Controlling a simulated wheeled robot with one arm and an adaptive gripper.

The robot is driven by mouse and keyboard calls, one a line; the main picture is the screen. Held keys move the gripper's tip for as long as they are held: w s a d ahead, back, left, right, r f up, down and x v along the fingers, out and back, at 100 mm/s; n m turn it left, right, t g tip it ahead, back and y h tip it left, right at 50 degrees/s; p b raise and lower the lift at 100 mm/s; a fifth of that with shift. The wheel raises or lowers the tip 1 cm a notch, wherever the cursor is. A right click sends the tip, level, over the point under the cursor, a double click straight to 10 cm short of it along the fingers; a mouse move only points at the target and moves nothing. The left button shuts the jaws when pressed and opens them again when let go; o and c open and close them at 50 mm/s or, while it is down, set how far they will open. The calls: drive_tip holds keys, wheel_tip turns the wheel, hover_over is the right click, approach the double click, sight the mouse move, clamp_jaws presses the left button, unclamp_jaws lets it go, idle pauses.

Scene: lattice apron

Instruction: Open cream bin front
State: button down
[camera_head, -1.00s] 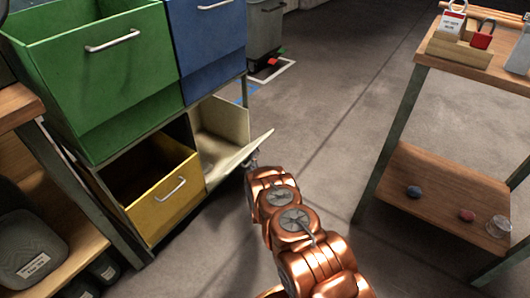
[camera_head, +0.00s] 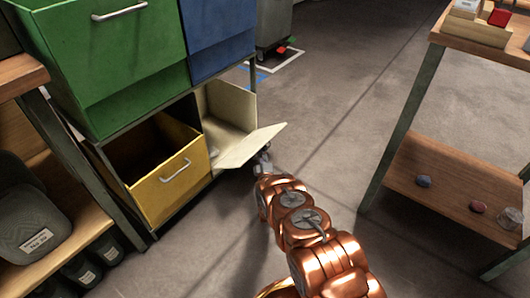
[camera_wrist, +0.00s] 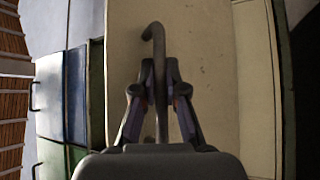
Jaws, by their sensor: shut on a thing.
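The cream bin (camera_head: 227,105) sits in the lower right cell of the bin rack, beside the yellow bin. Its front (camera_head: 250,147) is tipped outward, and the pale inside shows. My gripper (camera_head: 263,162) is at the outer side of this front, low near the floor. In the wrist view my gripper (camera_wrist: 160,72) is shut on the grey bar handle (camera_wrist: 153,42) of the cream front (camera_wrist: 205,75). The handle's lower part is partly hidden between the fingers.
A wooden shelf unit (camera_head: 450,185) stands at right, another with a cap (camera_head: 30,225) at left. Floor between is clear.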

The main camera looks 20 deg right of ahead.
drive_tip(key=shift+s+d+f+b, duration=0.2)
drive_tip(key=shift+d+f+b, duration=0.15)
drive_tip(key=shift+d+b, duration=0.05)
drive_tip(key=shift+a, duration=0.15)
